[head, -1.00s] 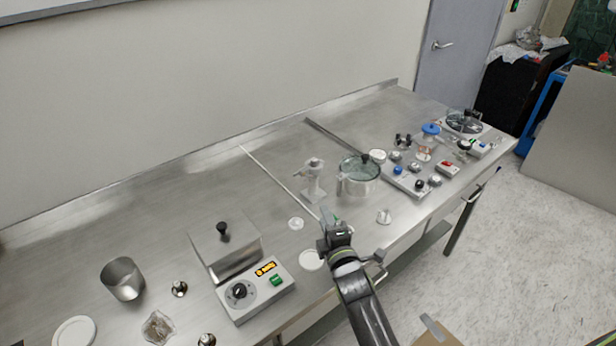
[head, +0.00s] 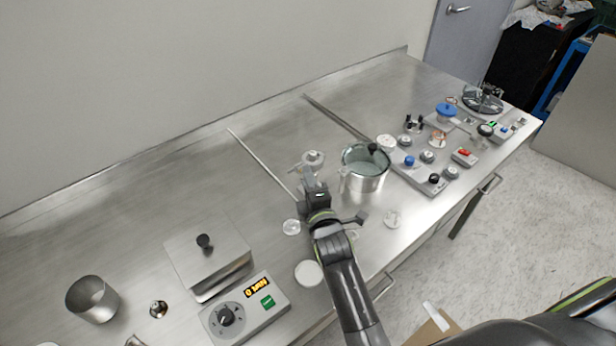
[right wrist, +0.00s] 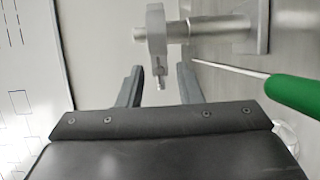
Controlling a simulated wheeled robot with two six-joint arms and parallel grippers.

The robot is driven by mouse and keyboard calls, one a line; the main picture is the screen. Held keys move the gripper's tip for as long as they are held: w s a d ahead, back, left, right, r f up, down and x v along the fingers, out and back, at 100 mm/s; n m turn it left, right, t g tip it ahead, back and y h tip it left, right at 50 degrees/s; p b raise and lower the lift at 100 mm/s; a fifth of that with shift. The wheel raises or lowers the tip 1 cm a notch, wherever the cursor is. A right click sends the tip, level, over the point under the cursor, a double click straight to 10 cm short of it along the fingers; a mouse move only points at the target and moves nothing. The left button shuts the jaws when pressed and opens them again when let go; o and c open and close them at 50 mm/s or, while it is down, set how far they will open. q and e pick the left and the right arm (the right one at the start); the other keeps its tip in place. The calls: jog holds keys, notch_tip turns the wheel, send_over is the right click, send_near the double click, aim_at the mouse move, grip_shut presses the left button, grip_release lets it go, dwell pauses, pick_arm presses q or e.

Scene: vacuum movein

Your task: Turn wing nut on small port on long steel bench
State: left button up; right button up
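The small port (head: 313,159) stands on the long steel bench (head: 150,190), left of the glass-lidded pot in the head view. My right gripper (head: 315,184) is at its near side and hides its lower part. In the right wrist view the port shows as a horizontal metal tube (right wrist: 205,29) with a clamp ring (right wrist: 156,30). The wing nut (right wrist: 160,72) hangs below the ring. My right gripper (right wrist: 160,88) is open, its two fingers apart on either side of the wing nut. Contact with it cannot be seen. My left gripper is not in view.
The steel pot (head: 364,182) stands close right of my gripper. A thin rod with a green handle (right wrist: 300,95) lies beside the port. A controller box (head: 245,310), lidded block (head: 207,255) and steel cup (head: 92,299) stand at left. Valves and gauges crowd the right.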

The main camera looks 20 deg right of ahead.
jog(key=shift+s, duration=0.1)
jog(key=shift+c, duration=0.4)
grip_shut()
pick_arm(q)
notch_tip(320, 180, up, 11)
jog(key=p, duration=1.1)
pick_arm(e)
jog(key=m+g+y, duration=0.1)
jog(key=m, duration=0.3)
jog(key=m+g+y, duration=0.2)
jog(key=m, duration=0.2)
jog(key=r+m+g+y, duration=0.1)
jog(key=m+g+y, duration=0.1)
jog(key=m, duration=0.2)
jog(key=shift+w+d+m, duration=0.2)
jog(key=shift+d+m, duration=0.2)
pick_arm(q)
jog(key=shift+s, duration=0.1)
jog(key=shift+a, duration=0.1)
pick_arm(e)
jog(key=shift+o, duration=0.4)
grip_release()
